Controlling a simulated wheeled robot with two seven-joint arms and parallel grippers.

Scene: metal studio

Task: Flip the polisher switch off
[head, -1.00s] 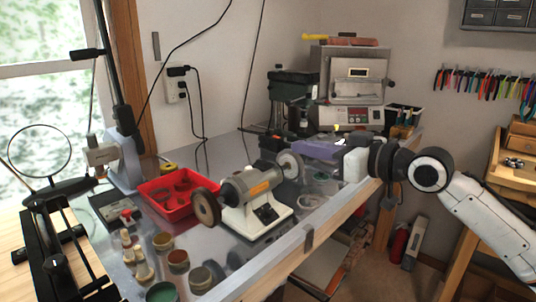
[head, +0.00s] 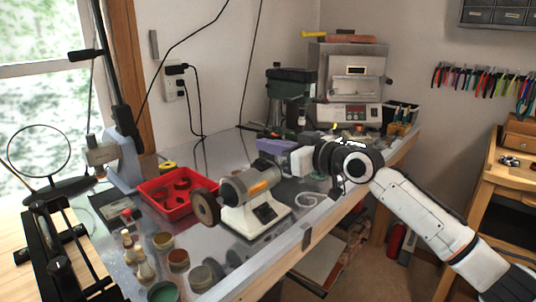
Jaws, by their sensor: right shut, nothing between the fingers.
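The polisher (head: 243,186) stands on the metal-topped bench, a grey motor with an orange label on a white base. Its brown wheel (head: 206,206) faces left. A dark switch (head: 265,212) shows on the front of the base. My right gripper (head: 300,160) is at the polisher's right end, above the bench and higher than the switch, with its white body facing left. It is shut and empty; its fingertips are hard to make out. It covers the polisher's right wheel. I cannot tell whether it touches the polisher. My left gripper is not in view.
A red tray (head: 160,207) lies behind the polisher to the left. Several small jars (head: 178,258) stand at the bench's front left. A kiln-like oven (head: 348,80) stands at the back right. The bench's wooden front edge (head: 285,255) runs below my right arm.

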